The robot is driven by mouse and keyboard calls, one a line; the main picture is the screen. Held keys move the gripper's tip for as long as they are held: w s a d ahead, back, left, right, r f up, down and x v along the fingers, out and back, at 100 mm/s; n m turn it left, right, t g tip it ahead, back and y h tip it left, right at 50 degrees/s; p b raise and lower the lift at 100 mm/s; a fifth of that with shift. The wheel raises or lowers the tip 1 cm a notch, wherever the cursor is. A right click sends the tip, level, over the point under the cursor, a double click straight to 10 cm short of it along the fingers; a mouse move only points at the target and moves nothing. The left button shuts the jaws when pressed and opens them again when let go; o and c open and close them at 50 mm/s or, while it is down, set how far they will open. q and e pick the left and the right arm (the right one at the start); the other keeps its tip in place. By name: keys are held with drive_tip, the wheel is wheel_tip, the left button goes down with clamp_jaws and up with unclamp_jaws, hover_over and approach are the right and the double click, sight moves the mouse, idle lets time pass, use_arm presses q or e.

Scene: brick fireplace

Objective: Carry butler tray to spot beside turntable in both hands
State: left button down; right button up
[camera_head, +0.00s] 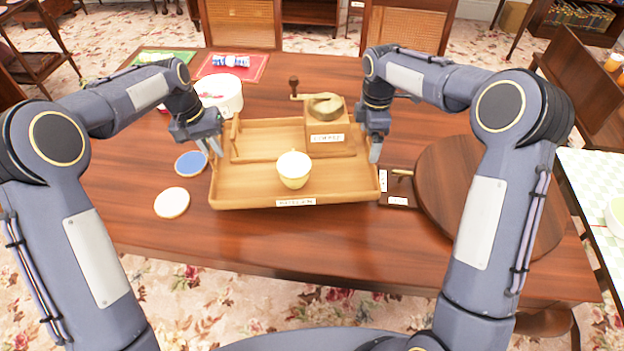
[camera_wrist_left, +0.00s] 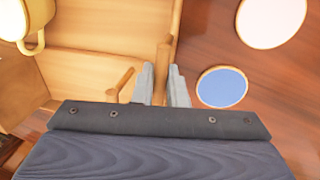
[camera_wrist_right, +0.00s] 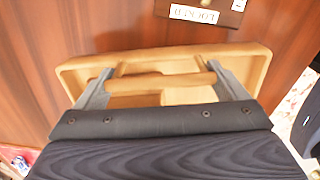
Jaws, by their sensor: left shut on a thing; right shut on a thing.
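The wooden butler tray (camera_head: 240,190) is at the middle of the table and carries a white-and-yellow cup (camera_head: 294,171) and a coffee grinder (camera_head: 328,140). My left gripper (camera_head: 215,146) is shut on the tray's left handle, whose bar (camera_wrist_left: 164,60) runs between the fingers in the left wrist view. My right gripper (camera_head: 376,151) is shut on the right handle (camera_wrist_right: 165,82), with its fingers wide apart at the handle's ends. I cannot tell whether the tray touches the table. The round dark wooden turntable (camera_head: 480,190) lies right of the tray.
A small labelled latch plate (camera_head: 398,196) lies between tray and turntable. Blue (camera_head: 191,163) and cream (camera_head: 172,202) coasters lie left of the tray. A white pot (camera_head: 221,95) stands behind left, near a red mat (camera_head: 250,68). The table's front strip (camera_head: 270,240) is clear.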

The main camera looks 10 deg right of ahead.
sight(216, 162)
use_arm(q)
drive_tip(key=shift+f, duration=0.15)
use_arm(e)
drive_tip(key=shift+f, duration=0.15)
idle(0.4)
